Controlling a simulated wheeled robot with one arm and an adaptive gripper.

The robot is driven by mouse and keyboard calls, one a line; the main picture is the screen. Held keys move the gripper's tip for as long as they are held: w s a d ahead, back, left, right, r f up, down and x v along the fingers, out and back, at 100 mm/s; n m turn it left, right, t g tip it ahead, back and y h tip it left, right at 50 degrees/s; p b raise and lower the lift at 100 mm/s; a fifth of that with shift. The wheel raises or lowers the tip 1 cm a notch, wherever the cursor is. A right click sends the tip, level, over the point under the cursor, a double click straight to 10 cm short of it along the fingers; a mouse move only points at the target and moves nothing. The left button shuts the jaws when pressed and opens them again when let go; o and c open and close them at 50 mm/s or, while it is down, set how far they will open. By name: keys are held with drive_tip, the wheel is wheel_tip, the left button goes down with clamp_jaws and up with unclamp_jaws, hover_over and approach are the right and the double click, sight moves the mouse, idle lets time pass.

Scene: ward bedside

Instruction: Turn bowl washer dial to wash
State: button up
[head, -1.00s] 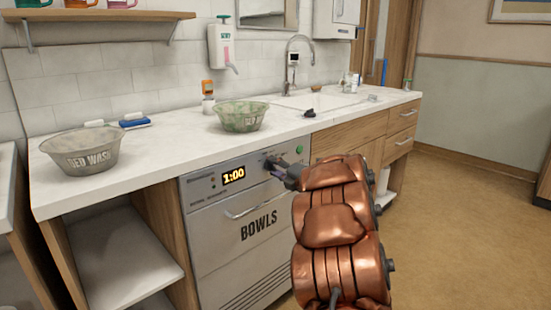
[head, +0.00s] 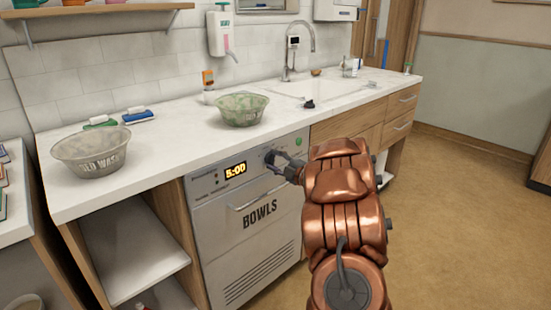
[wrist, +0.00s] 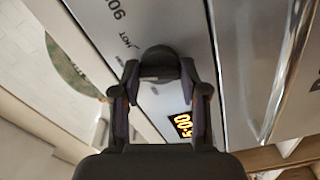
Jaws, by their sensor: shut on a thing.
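The bowl washer (head: 222,235) is a grey front-loading machine under the counter, marked BOWLS. Its lit display (head: 236,170) reads 5:00, and the display also shows in the wrist view (wrist: 183,125). My gripper (head: 279,161) is at the control panel, right of the display. In the wrist view my gripper (wrist: 158,80) has its two fingers closed on either side of the dark round dial (wrist: 158,59). Panel marks "90" and "HOT" show near the dial. The dial's pointer and its wash mark cannot be made out. A green light (head: 298,142) shows at the panel's right.
The white counter (head: 170,150) holds a bowl marked for bed wash (head: 92,152), a green-patterned bowl (head: 241,109), brushes (head: 138,116) and a sink with a tap (head: 313,50). The washer's door handle (head: 255,201) sticks out below the panel. The floor at right is clear.

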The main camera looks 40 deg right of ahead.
drive_tip(key=shift+d, duration=0.1)
idle(0.3)
drive_tip(key=o, duration=1.1)
drive_tip(key=shift+o, duration=0.2)
drive_tip(key=s, duration=1.2)
drive_tip(key=shift+a, duration=0.2)
